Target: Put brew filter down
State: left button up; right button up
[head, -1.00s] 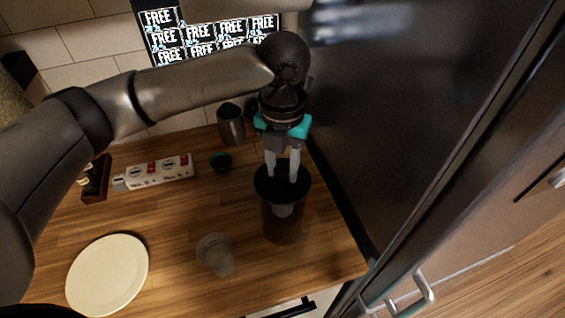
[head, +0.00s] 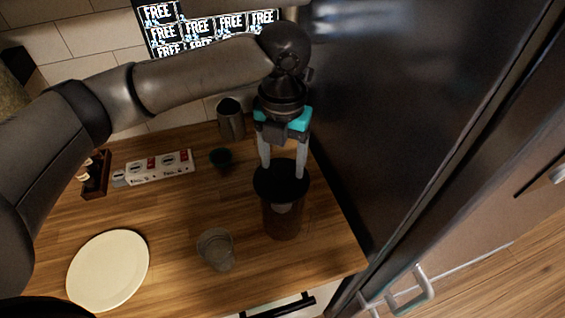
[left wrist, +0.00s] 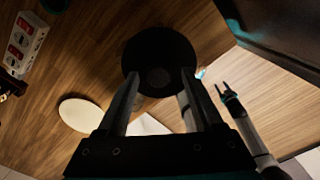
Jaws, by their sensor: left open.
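The brew filter (head: 281,179) is dark with a wide, round, flat black top. It sits upright at the top of a dark see-through vessel (head: 283,218) near the counter's right edge. My left gripper (head: 283,170) points down over it, with its fingers spread apart near the black rim. In the left wrist view, the round black top (left wrist: 158,62) lies beyond the open fingers (left wrist: 163,100), with nothing held between them. I cannot tell whether a fingertip touches the rim. My right gripper (left wrist: 224,88) shows small in the left wrist view, fingers apart, away from the filter.
A clear glass (head: 216,250) stands left of the vessel, and a cream plate (head: 108,270) lies further left. A small dark cup (head: 221,160), a metal pitcher (head: 231,120) and a white box (head: 160,167) are behind. A tall dark appliance (head: 390,110) stands close on the right.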

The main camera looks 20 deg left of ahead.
pick_arm(q)
notch_tip(320, 180, up, 12)
dwell(0.3)
dwell(0.5)
